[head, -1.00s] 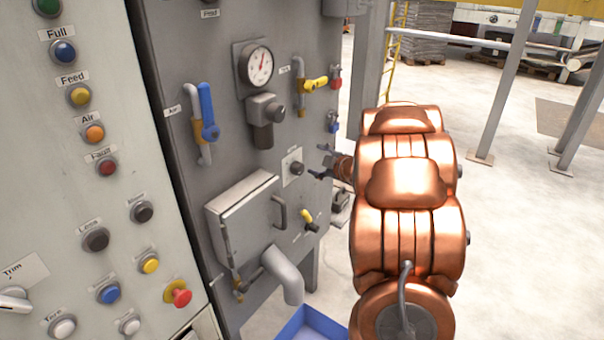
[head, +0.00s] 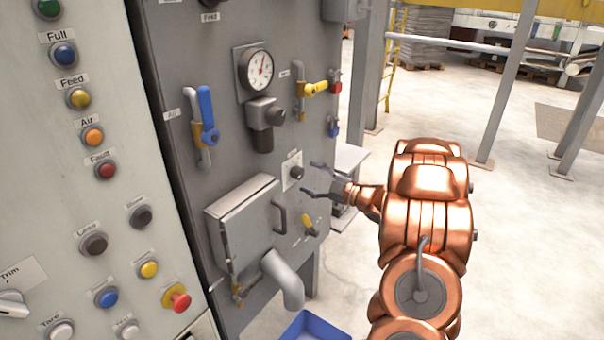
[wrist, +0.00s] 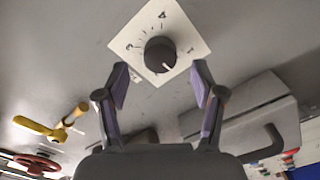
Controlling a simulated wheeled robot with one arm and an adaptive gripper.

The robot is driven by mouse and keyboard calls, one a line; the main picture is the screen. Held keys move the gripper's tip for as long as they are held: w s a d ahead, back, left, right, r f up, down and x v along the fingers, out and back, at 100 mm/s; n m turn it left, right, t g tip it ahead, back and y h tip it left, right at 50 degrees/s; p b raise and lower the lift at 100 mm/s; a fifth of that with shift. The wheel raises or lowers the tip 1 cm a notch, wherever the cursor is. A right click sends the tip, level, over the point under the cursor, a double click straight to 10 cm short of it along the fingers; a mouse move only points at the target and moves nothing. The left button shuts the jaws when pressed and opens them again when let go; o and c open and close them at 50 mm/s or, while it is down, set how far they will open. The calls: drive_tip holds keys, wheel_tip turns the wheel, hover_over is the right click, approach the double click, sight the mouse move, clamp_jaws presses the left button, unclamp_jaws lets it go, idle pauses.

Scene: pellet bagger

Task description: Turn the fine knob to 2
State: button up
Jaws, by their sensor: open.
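A small dark round knob (head: 297,173) sits on a white square plate on the grey panel; its label is too small to read. In the wrist view the knob (wrist: 160,54) is at upper middle, on its plate (wrist: 184,32) with digits; I make out 4, 3 and 1. My gripper (head: 312,180) is open and empty, to the right of the knob and facing the panel. In the wrist view my gripper's fingertips (wrist: 160,80) are spread wide, on either side of and below the knob, apparently not touching it.
A hinged box (head: 240,222) with a handle is left of the knob. A yellow-handled valve (head: 308,224) is below it. A gauge (head: 260,68), blue lever (head: 208,112) and yellow lever (head: 314,88) are above. A blue bin (head: 318,327) stands below the spout. Open floor lies right.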

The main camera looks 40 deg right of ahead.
sight(302, 174)
drive_tip(key=shift+p+x, duration=0.3)
drive_tip(key=shift+x, duration=1.65)
drive_tip(key=shift+c, duration=0.3)
drive_tip(key=c, duration=1.1)
drive_tip(key=shift+m+p, duration=0.3)
drive_tip(key=m+p, duration=0.1)
drive_tip(key=m, duration=0.1)
drive_tip(key=m+p, duration=0.1)
drive_tip(key=p, duration=0.1)
drive_tip(key=shift+r+m, duration=0.2)
drive_tip(key=shift+m, duration=0.2)
drive_tip(key=m+p, duration=0.2)
drive_tip(key=m, duration=0.2)
drive_tip(key=shift+p, duration=0.4)
drive_tip(key=shift+f+m+p, duration=0.15)
drive_tip(key=shift+m+p, duration=0.35)
drive_tip(key=shift+m, duration=0.2)
